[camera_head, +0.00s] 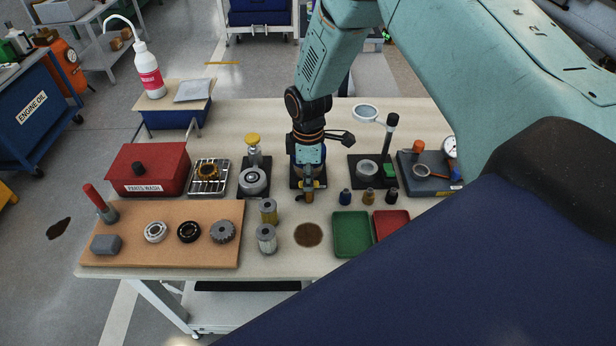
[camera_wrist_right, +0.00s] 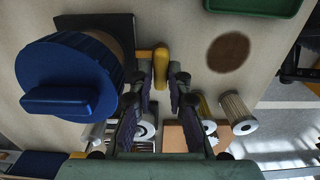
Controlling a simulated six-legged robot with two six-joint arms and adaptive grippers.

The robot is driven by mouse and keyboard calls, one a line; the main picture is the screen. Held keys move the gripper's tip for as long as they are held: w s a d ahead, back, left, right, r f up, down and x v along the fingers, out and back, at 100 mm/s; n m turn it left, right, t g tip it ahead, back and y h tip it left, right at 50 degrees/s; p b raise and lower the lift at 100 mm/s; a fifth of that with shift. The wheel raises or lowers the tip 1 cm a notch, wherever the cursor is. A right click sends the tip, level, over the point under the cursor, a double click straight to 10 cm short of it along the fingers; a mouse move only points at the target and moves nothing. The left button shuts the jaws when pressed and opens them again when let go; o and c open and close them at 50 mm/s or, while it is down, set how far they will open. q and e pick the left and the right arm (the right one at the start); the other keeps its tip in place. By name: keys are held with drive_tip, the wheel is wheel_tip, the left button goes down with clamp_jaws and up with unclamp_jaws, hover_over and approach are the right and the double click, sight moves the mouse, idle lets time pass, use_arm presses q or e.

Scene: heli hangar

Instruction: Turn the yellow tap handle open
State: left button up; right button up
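In the right wrist view the yellow tap handle (camera_wrist_right: 161,68) points down between the two fingertips of my right gripper (camera_wrist_right: 160,85). A finger stands on each side of it, with a narrow gap showing. A large blue round part with a raised bar (camera_wrist_right: 70,85) is close at the left. In the head view my right gripper (camera_head: 308,178) reaches down over the tap on its dark base at the middle of the bench. It hides most of the tap; a brass part (camera_head: 308,197) shows below the fingers. My left gripper is not in view.
On the workbench (camera_head: 300,262), a yellow-knobbed stand (camera_head: 253,150) is left of the gripper and a magnifier stand (camera_head: 367,170) right. Small bottles (camera_head: 345,197), a green tray (camera_head: 352,234), a red tray (camera_head: 391,224) and filter cylinders (camera_head: 266,238) stand in front. A brown stain (camera_head: 308,234) is nearby.

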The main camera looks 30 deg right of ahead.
drive_tip(key=shift+s+r, duration=0.1)
clamp_jaws()
drive_tip(key=m+p, duration=0.2)
drive_tip(key=m, duration=0.2)
drive_tip(key=shift+r, duration=0.1)
drive_tip(key=m+p, duration=0.2)
drive_tip(key=m, duration=0.3)
drive_tip(key=shift+m, duration=0.3)
drive_tip(key=m+p, duration=0.2)
drive_tip(key=m, duration=0.2)
drive_tip(key=shift+m, duration=0.3)
drive_tip(key=shift+m+p, duration=0.7)
drive_tip(key=shift+m, duration=1.1)
drive_tip(key=shift+w, duration=0.2)
